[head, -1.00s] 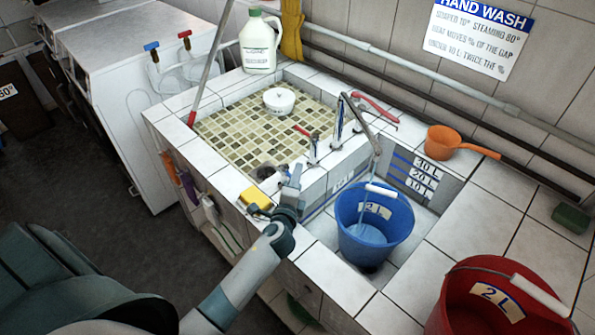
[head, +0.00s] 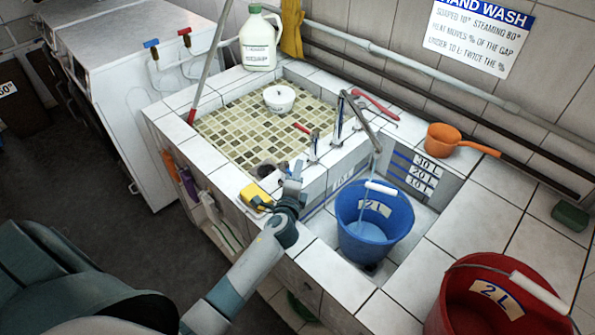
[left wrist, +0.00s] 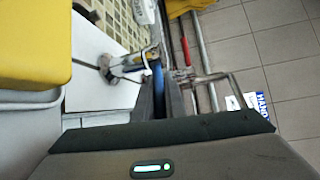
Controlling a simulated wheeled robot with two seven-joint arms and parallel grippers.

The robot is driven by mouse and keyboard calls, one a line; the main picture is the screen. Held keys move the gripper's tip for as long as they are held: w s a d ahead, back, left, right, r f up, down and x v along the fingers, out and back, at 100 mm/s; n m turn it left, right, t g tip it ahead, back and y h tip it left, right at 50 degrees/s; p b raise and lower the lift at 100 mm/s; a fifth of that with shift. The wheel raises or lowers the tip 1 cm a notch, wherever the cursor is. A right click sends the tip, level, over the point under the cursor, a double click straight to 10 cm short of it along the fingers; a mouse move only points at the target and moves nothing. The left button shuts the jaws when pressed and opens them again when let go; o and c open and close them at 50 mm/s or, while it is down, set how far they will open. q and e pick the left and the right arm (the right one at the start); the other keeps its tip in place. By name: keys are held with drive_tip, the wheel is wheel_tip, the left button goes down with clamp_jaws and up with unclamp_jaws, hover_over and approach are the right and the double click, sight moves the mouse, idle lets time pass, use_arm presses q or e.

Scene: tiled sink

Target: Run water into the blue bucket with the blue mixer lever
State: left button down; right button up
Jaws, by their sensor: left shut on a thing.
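The blue bucket (head: 374,222), marked 2 L, stands upright in the sunken basin under the long metal spout (head: 358,118). A thin pale streak, which looks like water, runs from the spout's end into the bucket, and its inside looks light blue. My left gripper (head: 292,178) is at the tiled ledge left of the bucket. It is shut on a narrow blue piece, which appears to be the blue mixer lever (left wrist: 158,76), between the fingers in the left wrist view. The fingers hide most of the lever in the head view. My right gripper is out of view.
A red lever (head: 303,128) and metal tap posts stand beside the spout. A yellow sponge (head: 255,195) lies close to my left gripper. A red bucket (head: 497,300) stands at the lower right, and an orange dipper (head: 446,139) lies behind the basin.

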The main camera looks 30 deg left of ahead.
use_arm(q)
drive_tip(key=shift+w+f+n+g+y+b, duration=0.1)
drive_tip(key=shift+w+n+g+y+b, duration=0.15)
drive_tip(key=shift+n+y+b, duration=0.25)
drive_tip(key=shift+w+f+n+g+y+b, duration=0.1)
drive_tip(key=shift+n+g+y+b, duration=0.2)
drive_tip(key=shift+y+b, duration=0.25)
drive_tip(key=shift+a+r+n+y+b, duration=0.1)
drive_tip(key=shift+n+y+b, duration=0.2)
drive_tip(key=shift+y, duration=0.05)
drive_tip(key=shift+r, duration=0.1)
drive_tip(key=c, duration=1.8)
unclamp_jaws()
drive_tip(key=b+v, duration=0.3)
drive_tip(key=v, duration=1.4)
drive_tip(key=shift+s+r+b, duration=0.1)
drive_tip(key=shift+r+b, duration=0.1)
drive_tip(key=shift+b, duration=0.1)
